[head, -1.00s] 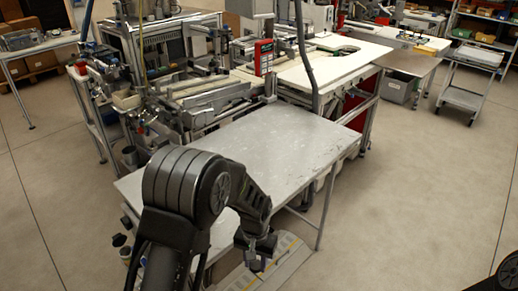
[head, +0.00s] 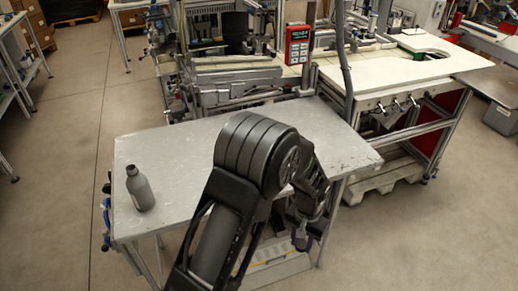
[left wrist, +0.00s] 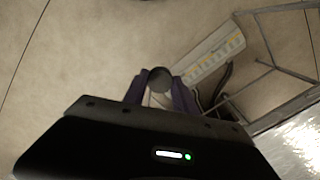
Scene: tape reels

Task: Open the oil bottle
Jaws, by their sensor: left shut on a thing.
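A grey oil bottle (head: 141,192) stands upright at the left end of the metal table in the head view. Its narrow neck shows, but I cannot tell whether a cap is on it. My left gripper (head: 301,236) hangs past the table's near edge, well to the right of the bottle and apart from it. In the left wrist view my left gripper (left wrist: 160,92) is shut on a small round dark thing (left wrist: 160,75), which looks like a cap. My right gripper is not in view.
The metal table (head: 190,150) is mostly bare around the bottle. A machine bench with a red control box (head: 298,43) stands behind it. A pale strip or board with markings (left wrist: 215,52) lies below the gripper. Open floor (head: 60,150) lies to the left.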

